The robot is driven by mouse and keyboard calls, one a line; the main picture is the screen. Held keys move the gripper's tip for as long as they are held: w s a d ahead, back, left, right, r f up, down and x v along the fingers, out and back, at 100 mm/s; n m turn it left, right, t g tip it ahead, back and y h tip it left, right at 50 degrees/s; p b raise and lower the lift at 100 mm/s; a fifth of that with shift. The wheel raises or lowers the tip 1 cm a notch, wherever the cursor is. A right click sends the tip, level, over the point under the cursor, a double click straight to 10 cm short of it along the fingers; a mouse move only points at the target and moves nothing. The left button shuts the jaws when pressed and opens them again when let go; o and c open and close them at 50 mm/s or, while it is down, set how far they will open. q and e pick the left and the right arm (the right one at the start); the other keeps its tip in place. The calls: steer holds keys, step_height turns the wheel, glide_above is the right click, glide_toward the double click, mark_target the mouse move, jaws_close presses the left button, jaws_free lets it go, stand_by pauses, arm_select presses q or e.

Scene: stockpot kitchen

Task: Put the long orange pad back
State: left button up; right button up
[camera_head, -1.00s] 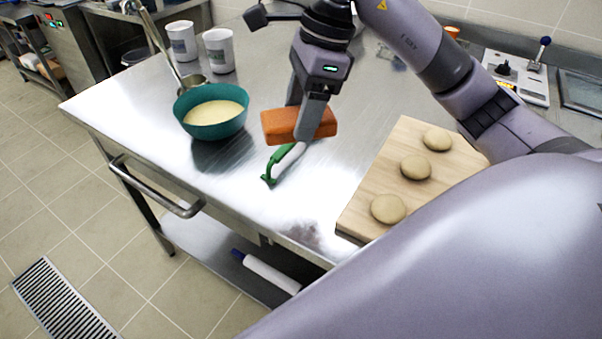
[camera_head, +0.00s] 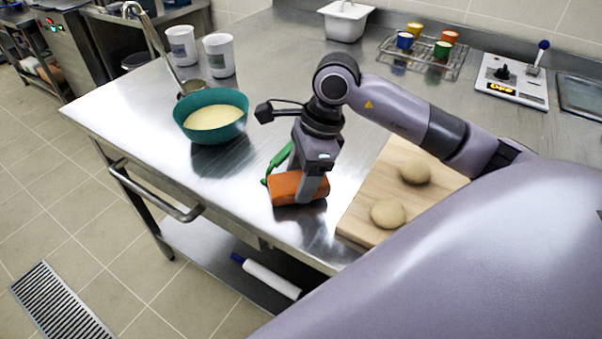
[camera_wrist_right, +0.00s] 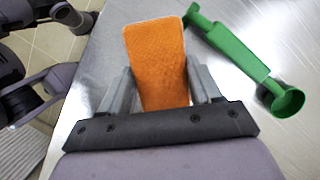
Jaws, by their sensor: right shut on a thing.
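The long orange pad (camera_head: 285,188) is between the fingers of my right gripper (camera_head: 308,196), near the front edge of the steel table and left of the wooden board. In the right wrist view the pad (camera_wrist_right: 156,60) sticks out beyond the fingers of the right gripper (camera_wrist_right: 160,88), which are closed on its two sides. Whether the pad touches the table or hangs just above it I cannot tell. My left gripper is not in view.
A green tool (camera_wrist_right: 240,58) lies beside the pad. A teal bowl (camera_head: 212,118) stands to the left, the wooden board (camera_head: 358,212) with dough balls (camera_head: 388,213) to the right. A rack (camera_head: 425,58) with coloured cups and a white container (camera_head: 345,20) are at the back.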

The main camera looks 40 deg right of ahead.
steer(key=shift+f+b, duration=0.3)
steer(key=shift+b, duration=0.05)
steer(key=o, duration=0.9)
steer(key=shift+r, duration=0.15)
steer(key=shift+o, duration=0.2)
steer(key=shift+r, duration=0.1)
steer(key=shift+r+p, duration=0.2)
steer(key=shift+p, duration=0.25)
steer(key=v, duration=1.1)
steer(key=shift+r+b, duration=0.4)
